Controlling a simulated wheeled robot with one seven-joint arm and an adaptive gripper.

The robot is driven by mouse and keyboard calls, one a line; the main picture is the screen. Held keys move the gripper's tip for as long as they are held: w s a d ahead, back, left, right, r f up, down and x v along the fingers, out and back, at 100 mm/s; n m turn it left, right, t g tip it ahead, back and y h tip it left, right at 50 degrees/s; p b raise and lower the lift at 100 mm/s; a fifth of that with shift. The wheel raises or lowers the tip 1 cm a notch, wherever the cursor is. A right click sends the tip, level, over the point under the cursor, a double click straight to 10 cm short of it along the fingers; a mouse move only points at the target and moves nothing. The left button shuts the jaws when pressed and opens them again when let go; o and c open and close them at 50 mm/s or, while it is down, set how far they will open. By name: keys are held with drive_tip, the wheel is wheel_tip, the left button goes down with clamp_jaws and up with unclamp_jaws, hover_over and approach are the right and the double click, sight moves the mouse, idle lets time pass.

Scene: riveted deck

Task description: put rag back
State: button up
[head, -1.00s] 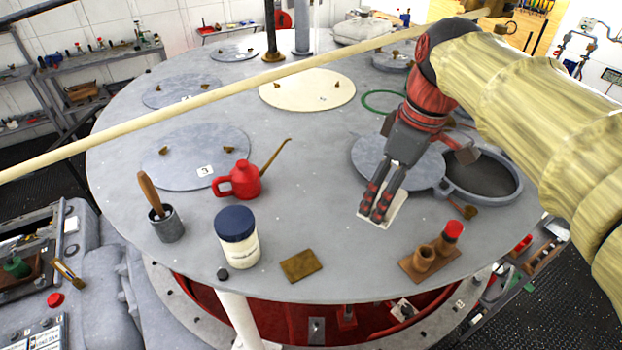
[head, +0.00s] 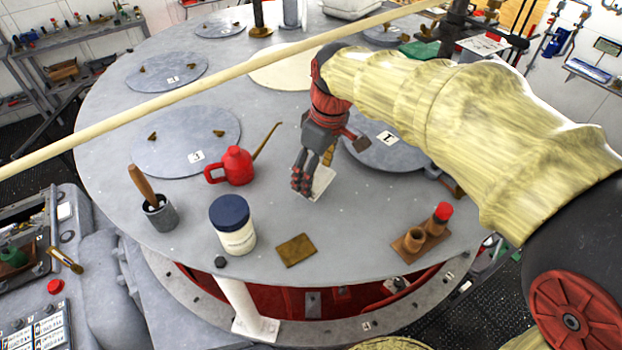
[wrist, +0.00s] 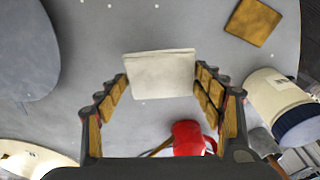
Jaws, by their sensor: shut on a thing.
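My gripper (head: 303,182) is over the round grey deck table, right of the red oil can (head: 237,166). It is shut on a pale, folded, flat cloth, which I take to be the rag (head: 323,182). In the wrist view the rag (wrist: 160,76) lies between the two fingertips, its long edge across the gap. In the head view the fingers hide its left part. I cannot tell whether its underside touches the table or hangs just above it.
A brown square pad (head: 296,250), a white jar with a blue lid (head: 233,226), a grey pot with a wooden handle (head: 159,213) and a wooden holder with a red-topped piece (head: 422,238) stand near the front edge. A pale pole (head: 200,98) crosses the view. Round grey lids (head: 186,142) lie flat.

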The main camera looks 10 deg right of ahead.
drive_tip(key=shift+w+a+f, duration=0.3)
drive_tip(key=shift+f, duration=0.25)
drive_tip(key=shift+w+a+f+p, duration=0.1)
drive_tip(key=shift+f+p, duration=0.2)
drive_tip(key=shift+f, duration=1.35)
drive_tip(key=shift+f, duration=0.2)
drive_tip(key=o, duration=1.1)
drive_tip(key=shift+r, duration=0.1)
